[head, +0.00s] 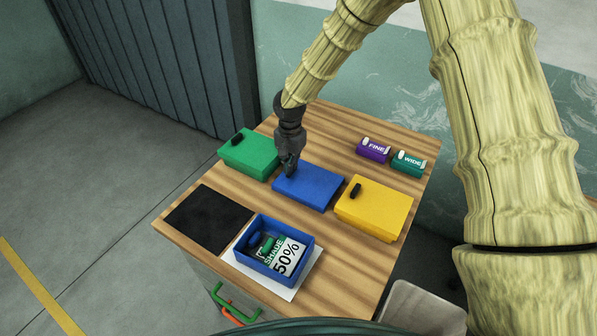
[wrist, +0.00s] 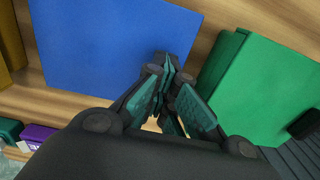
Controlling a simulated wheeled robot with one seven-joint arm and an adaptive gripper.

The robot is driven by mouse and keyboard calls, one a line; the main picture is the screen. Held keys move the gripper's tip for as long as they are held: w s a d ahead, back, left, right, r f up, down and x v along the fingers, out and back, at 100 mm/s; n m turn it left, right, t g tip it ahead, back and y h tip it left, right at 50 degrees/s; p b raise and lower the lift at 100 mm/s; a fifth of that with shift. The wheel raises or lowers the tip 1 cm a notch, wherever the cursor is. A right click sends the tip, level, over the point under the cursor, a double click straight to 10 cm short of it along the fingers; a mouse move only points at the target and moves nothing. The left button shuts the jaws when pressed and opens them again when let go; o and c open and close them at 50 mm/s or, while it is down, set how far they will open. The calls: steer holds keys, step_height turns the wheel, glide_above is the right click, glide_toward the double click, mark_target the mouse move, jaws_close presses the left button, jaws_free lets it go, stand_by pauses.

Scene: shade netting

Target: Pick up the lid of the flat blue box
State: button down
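The flat blue box (head: 312,187) with its blue lid (wrist: 105,40) lies on the wooden table, between a green and a yellow box. The lid looks level. My gripper (head: 290,170) points down at the lid's left end in the head view. In the wrist view, the fingertips (wrist: 168,68) are close together over the lid's edge. The fingers cover that end of the lid, and no handle on it can be made out. Whether they are closed on something there, I cannot tell.
The green box (head: 250,155) and yellow box (head: 375,210) have black handles. An open blue box (head: 250,267) holding several items sits on a white sheet (head: 290,294) in front, beside a black mat (head: 208,218). Purple (head: 372,150) and teal (head: 408,163) rolls lie at the back right.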

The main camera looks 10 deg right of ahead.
steer(key=shift+s+d+f, duration=0.25)
steer(key=shift+s+f, duration=0.15)
steer(key=shift+f, duration=0.15)
steer(key=r+b, duration=0.1)
steer(key=r, duration=0.4)
steer(key=r+b, duration=0.1)
steer(key=r, duration=0.2)
steer(key=shift+w+a+r+b, duration=0.1)
steer(key=shift+w+a+b, duration=0.05)
steer(key=shift+w+b, duration=0.2)
steer(key=shift+r, duration=0.65)
steer(key=shift+c, duration=2.2)
jaws_free()
